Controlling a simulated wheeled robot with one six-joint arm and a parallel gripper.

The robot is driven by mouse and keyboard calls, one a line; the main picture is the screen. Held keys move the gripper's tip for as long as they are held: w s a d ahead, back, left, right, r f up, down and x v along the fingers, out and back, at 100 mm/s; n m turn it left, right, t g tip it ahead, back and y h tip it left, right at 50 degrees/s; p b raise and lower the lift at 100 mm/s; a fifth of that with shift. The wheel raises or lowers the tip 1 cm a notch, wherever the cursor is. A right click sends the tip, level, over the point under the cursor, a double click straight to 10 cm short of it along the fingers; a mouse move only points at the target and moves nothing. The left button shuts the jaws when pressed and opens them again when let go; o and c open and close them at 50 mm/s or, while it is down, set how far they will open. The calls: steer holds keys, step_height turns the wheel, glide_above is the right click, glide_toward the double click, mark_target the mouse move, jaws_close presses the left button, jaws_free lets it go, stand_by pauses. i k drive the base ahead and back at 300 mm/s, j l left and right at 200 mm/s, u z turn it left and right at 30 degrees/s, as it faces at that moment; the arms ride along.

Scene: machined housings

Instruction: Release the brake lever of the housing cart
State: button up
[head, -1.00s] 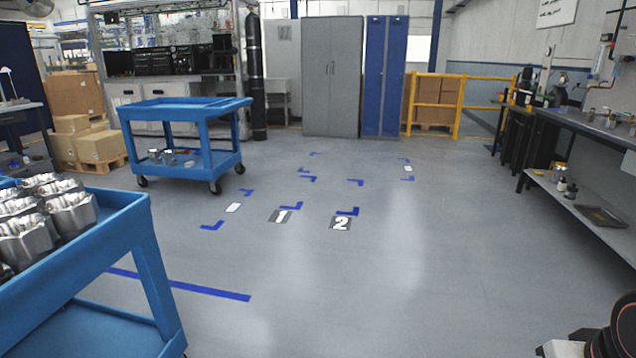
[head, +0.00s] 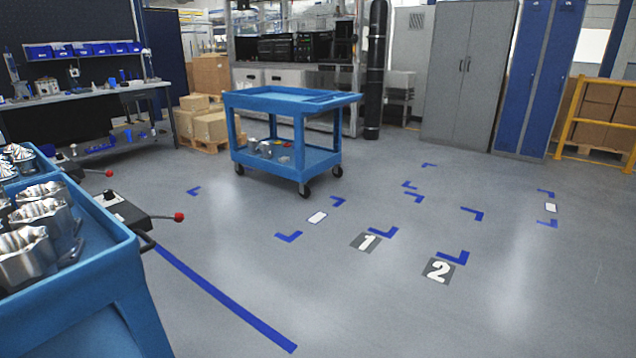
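The housing cart (head: 95,285) is a blue cart at the lower left of the head view, cut off by the frame edge. Several shiny metal housings (head: 45,215) stand on its top. Two dark levers with red ball knobs show just past its far edge: a nearer lever (head: 179,216) and a farther lever (head: 108,173). Both point right. My gripper is not in view.
A second blue cart (head: 290,97) stands ahead, with small parts on its lower shelf. A workbench (head: 85,98) is at the back left. The floor right of the housing cart is clear, with blue marks and number plates 1 (head: 367,242) and 2 (head: 438,270).

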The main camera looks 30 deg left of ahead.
mark_target(179, 217)
steer(key=i+u, duration=0.4)
steer(key=i+l+u, duration=0.1)
steer(key=i+u, duration=0.15)
steer(key=u, duration=0.15)
steer(key=i+l+u, duration=0.25)
steer(key=u, duration=0.15)
steer(key=i+l+u, duration=0.6)
steer(key=u, duration=0.2)
steer(key=i+l+u, duration=0.2)
steer(key=u, duration=0.2)
steer(key=i+l+u, duration=0.1)
steer(key=l+u, duration=0.3)
steer(key=i+l+u, duration=0.1)
steer(key=l+u, duration=0.3)
steer(key=i+l+u, duration=0.2)
steer(key=l, duration=0.3)
steer(key=i+u, duration=0.1)
steer(key=i+l, duration=0.05)
steer(key=i, duration=0.05)
